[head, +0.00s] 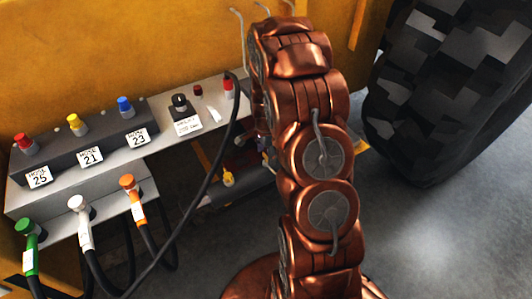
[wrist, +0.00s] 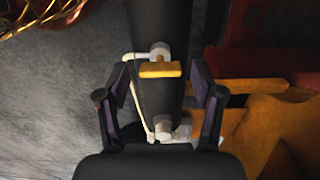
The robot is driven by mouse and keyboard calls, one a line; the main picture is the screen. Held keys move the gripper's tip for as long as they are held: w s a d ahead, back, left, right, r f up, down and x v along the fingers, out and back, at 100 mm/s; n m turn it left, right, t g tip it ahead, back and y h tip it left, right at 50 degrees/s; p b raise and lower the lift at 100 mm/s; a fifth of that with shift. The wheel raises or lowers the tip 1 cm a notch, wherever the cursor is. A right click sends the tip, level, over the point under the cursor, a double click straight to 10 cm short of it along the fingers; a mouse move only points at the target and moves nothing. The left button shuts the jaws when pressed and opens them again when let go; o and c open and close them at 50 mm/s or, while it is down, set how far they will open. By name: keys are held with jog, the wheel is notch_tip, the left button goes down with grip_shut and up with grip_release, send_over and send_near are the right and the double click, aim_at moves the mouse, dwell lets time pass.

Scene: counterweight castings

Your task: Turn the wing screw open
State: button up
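The wing screw (wrist: 160,70) is a yellow bar on a pale round boss, set on a dark cylinder (wrist: 158,22) in the wrist view. The bar lies crosswise to the cylinder. My gripper (wrist: 159,78) is open, with one finger on each side of the cylinder. The bar sits between the fingertips, with a gap on both sides, and I cannot tell their difference in height. In the head view, a small yellow piece (head: 228,178) shows on a dark cylinder left of my arm. My gripper is mostly hidden there behind my arm.
A pale thin pipe (wrist: 135,95) runs beside the cylinder to a lower fitting (wrist: 163,128). A grey hose panel (head: 165,137) with coloured caps and hanging hoses stands left. A black cable (head: 205,185) crosses before it. A large tyre (head: 445,85) is at right.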

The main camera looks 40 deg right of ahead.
jog(key=c, duration=1)
jog(key=shift+o, duration=0.2)
jog(key=shift+f+n+b, duration=0.1)
jog(key=shift+n+b, duration=0.2)
jog(key=shift+b, duration=0.1)
jog(key=n+b, duration=0.2)
jog(key=shift+f+n, duration=0.1)
jog(key=shift+n, duration=0.3)
jog(key=n+b, duration=0.3)
jog(key=n, duration=0.2)
jog(key=shift+w+b, duration=0.1)
jog(key=shift+b, duration=0.25)
jog(key=n+b, duration=0.1)
jog(key=n, duration=0.4)
jog(key=shift+b, duration=0.4)
jog(key=shift+d+r+n+b, duration=0.15)
jog(key=shift+n+b, duration=0.35)
jog(key=shift+n, duration=1.8)
jog(key=shift+r, duration=0.1)
